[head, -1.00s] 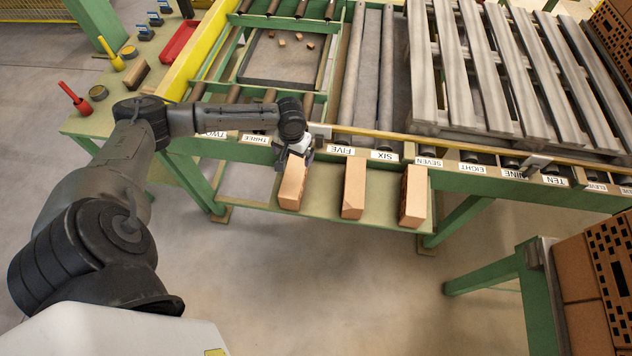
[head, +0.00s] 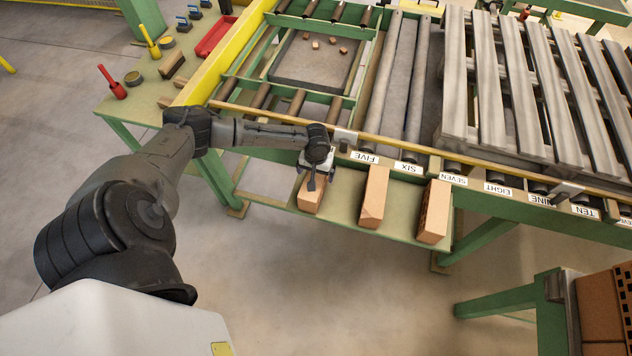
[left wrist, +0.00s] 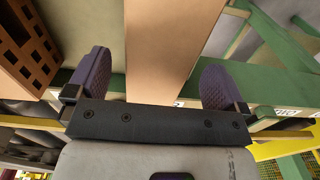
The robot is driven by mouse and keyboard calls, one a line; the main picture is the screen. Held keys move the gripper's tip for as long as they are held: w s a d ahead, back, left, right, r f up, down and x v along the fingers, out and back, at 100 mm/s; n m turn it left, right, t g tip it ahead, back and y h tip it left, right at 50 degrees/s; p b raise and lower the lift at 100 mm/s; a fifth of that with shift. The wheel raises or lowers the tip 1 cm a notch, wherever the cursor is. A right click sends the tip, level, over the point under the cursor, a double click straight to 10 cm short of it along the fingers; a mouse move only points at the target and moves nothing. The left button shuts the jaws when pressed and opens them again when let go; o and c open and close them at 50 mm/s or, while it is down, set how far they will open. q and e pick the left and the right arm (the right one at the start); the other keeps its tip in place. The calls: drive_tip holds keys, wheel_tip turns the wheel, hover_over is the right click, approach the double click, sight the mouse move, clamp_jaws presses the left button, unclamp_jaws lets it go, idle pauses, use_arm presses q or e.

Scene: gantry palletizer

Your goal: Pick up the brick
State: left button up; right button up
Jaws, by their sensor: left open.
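Three orange-tan bricks lie on the low green shelf (head: 340,205) in front of the conveyor. The left brick (head: 309,200) is under my left gripper (head: 312,181), which partly covers it. The middle brick (head: 373,198) and the right brick (head: 434,212), with a holed side, are apart from it. In the left wrist view, a plain brick (left wrist: 172,40) stands between the two open fingers of my left gripper (left wrist: 160,82), with a gap seen on the right side. My right gripper is in neither view.
The conveyor's yellow edge rail (head: 400,150) and number labels run just behind the bricks. A wooden pallet (head: 500,90) lies on the right. A green bench (head: 135,105) with tools is on the left. A brick stack (head: 605,305) stands at lower right.

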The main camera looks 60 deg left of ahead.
use_arm(q)
drive_tip(key=f, duration=0.4)
drive_tip(key=shift+s+d, duration=0.1)
drive_tip(key=shift+d, duration=0.1)
drive_tip(key=shift+f, duration=0.55)
drive_tip(key=c, duration=1.6)
drive_tip(key=shift+c, duration=0.5)
drive_tip(key=shift+r, duration=0.15)
